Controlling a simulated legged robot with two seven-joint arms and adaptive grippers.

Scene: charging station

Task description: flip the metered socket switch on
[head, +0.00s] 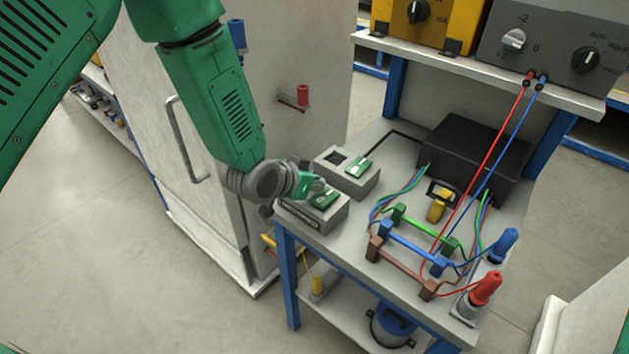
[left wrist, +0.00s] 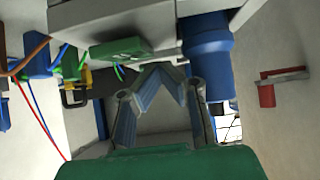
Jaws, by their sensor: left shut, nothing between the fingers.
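Two grey switch boxes sit on the left end of the workbench. The near box (head: 314,219) has a dark strip on its front face and a green rocker switch (head: 325,199) on top. The far box (head: 366,182) has a dark square opening and another green rocker switch (head: 358,166). I cannot tell for sure which is the metered socket. My left gripper (head: 313,184) is shut and empty, right at the near box's switch; contact cannot be told. In the left wrist view its fingers (left wrist: 165,72) meet near a green switch part (left wrist: 120,49). My right gripper is out of view.
A white cabinet (head: 132,115) with a bar handle stands left of the bench. A black box (head: 478,150), coloured cables and bridge-like connectors fill the bench's right side. Red and blue plugs stand at its front right corner. A shelf with instruments hangs above.

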